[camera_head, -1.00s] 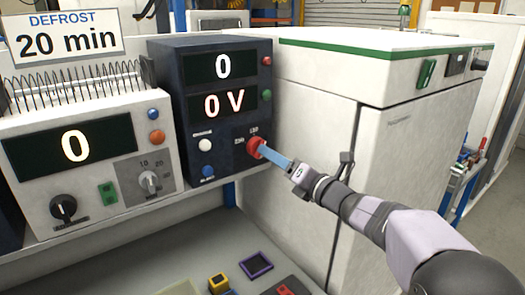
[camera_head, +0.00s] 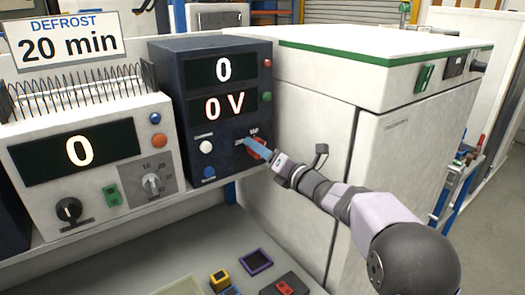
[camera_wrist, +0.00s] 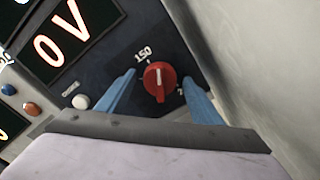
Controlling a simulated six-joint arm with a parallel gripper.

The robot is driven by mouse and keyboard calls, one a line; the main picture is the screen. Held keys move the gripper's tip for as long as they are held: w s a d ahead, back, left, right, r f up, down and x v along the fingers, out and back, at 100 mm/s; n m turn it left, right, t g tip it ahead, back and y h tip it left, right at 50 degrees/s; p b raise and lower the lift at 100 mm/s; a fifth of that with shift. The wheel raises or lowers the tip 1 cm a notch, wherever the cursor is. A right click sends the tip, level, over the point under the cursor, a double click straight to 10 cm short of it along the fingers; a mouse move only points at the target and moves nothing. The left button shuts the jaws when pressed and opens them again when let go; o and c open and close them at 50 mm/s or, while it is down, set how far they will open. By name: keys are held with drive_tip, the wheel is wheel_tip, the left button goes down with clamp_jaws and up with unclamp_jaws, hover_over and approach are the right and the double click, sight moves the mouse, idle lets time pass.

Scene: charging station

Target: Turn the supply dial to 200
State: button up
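The supply unit (camera_head: 185,105) is a dark box whose two displays read 0 and 0 V. Its red supply dial (camera_wrist: 160,82) sits low on the right of the panel, and its white mark points up near the 150 label. In the head view the dial (camera_head: 258,150) is partly hidden by my gripper (camera_head: 254,146). In the wrist view my gripper's blue fingers (camera_wrist: 160,92) are open, one on each side of the dial, with visible gaps. The 200 label cannot be read in the wrist view.
A white defrost unit (camera_head: 90,165) with its own knobs stands to the left, its display at 0. A tall white cabinet (camera_head: 300,150) stands close on the right.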

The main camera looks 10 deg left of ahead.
drive_tip(key=c, duration=0.9)
drive_tip(key=shift+o, duration=0.2)
drive_tip(key=shift+m+b, duration=0.5)
drive_tip(key=shift+m, duration=1.1)
drive_tip(key=o, duration=1)
drive_tip(key=shift+o, duration=0.2)
drive_tip(key=b+v, duration=0.3)
drive_tip(key=v, duration=0.4)
drive_tip(key=shift+s+d, duration=0.15)
